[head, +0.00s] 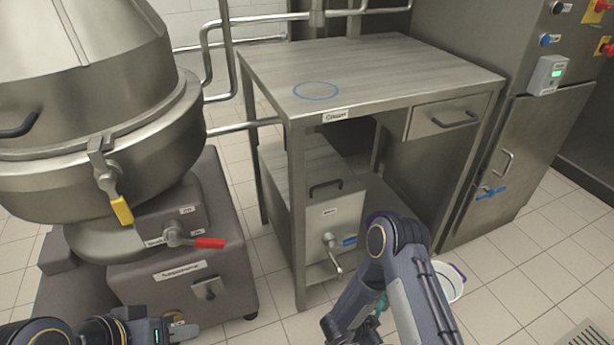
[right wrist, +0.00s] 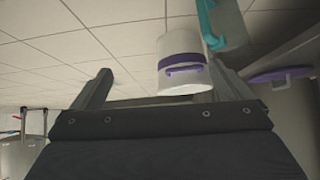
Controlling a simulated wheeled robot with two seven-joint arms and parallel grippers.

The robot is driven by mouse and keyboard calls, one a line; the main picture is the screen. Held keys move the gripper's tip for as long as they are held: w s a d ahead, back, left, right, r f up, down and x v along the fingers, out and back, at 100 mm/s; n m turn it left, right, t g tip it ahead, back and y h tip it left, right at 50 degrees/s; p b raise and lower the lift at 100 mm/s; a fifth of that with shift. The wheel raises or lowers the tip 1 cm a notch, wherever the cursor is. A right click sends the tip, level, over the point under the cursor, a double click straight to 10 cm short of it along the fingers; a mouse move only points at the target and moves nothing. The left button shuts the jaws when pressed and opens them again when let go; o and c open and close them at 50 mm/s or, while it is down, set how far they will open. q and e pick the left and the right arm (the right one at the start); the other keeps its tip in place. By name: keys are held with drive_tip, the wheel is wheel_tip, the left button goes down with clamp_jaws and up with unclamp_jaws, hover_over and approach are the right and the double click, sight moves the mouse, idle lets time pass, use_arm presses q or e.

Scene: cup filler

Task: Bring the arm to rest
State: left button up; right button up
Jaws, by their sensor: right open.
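My right gripper (right wrist: 160,72) is open in the right wrist view, its two fingers spread wide. A white bucket with a purple band and handle (right wrist: 185,65) shows beyond the fingers, overlapped by the right finger; I see no grip on it. In the head view my right arm (head: 395,245) bends at the lower middle and its fingers cannot be made out. The white bucket (head: 450,283) stands on the floor partly behind that arm. My left gripper (head: 178,330) is low at the bottom left of the head view, and its jaw opening is unclear.
A steel table (head: 400,65) with a blue circle stands at the centre, with a tapped steel box (head: 335,222) under it. A large mixer (head: 100,150) stands left and a cabinet (head: 510,150) right. A teal object (right wrist: 215,25) and a purple round item (right wrist: 280,76) are near the bucket.

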drive_tip(key=w+a+r+n+t+y, duration=0.1)
drive_tip(key=w+a+r+t+y, duration=0.15)
drive_tip(key=w+r+y, duration=0.7)
wheel_tip(320, 180, up, 19)
drive_tip(key=w+n+t, duration=0.1)
drive_tip(key=n+t, duration=0.1)
drive_tip(key=s+r+n+y, duration=0.4)
drive_tip(key=s+r+n, duration=0.1)
drive_tip(key=s+r, duration=0.7)
drive_tip(key=s+d+r+n+g+h, duration=0.1)
drive_tip(key=s+d+n+g+h, duration=0.2)
drive_tip(key=s, duration=1.4)
use_arm(q)
wheel_tip(320, 180, up, 38)
drive_tip(key=p, duration=3.7)
drive_tip(key=shift+w+f, duration=0.25)
use_arm(e)
wheel_tip(320, 180, up, 38)
drive_tip(key=n+y, duration=0.1)
